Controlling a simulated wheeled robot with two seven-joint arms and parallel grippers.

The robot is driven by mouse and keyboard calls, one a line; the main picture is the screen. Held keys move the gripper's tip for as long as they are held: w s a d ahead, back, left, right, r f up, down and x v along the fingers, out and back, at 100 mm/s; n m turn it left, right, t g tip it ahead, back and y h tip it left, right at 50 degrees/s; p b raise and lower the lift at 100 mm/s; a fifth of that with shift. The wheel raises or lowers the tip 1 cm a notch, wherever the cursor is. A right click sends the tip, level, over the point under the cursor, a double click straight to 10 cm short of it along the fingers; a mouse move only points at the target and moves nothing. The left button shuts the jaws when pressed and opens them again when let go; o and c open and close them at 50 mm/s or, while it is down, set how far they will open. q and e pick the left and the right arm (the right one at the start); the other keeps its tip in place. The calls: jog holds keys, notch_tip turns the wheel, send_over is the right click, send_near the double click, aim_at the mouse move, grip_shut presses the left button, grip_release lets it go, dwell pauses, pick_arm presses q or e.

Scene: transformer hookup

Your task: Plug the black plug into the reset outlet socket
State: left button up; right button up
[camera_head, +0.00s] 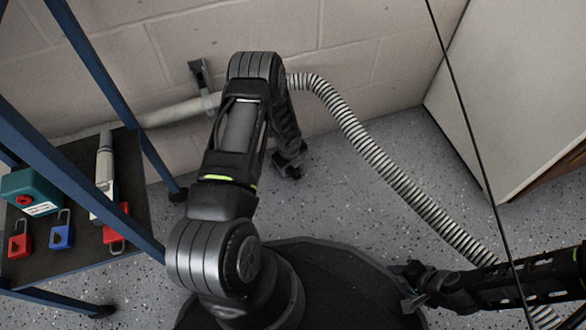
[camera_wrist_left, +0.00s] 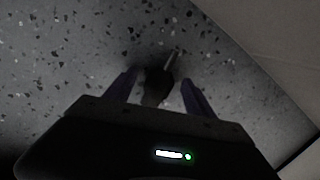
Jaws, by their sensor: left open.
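My left gripper (camera_head: 288,168) reaches down near the floor by the back wall in the head view. In the left wrist view its two fingers (camera_wrist_left: 160,90) are apart. A dark object, which looks like the black plug (camera_wrist_left: 156,84), shows between them with a thin pale piece at its upper right. The view is too dark to tell whether the fingers touch it. I cannot make out the plug in the head view. My right gripper (camera_head: 412,286) is at the lower right, and its jaw gap is unclear. I see no reset outlet socket in either view.
A blue-framed shelf (camera_head: 75,262) at left holds red and blue padlocks (camera_head: 61,236), a teal box (camera_head: 30,192) and a grey-white tool (camera_head: 105,165). A ribbed hose (camera_head: 385,170) crosses the floor. A pale cabinet (camera_head: 510,100) stands at right. Speckled floor (camera_head: 340,215) is clear between.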

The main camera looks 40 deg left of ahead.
pick_arm(q)
jog(key=shift+c, duration=0.5)
grip_shut()
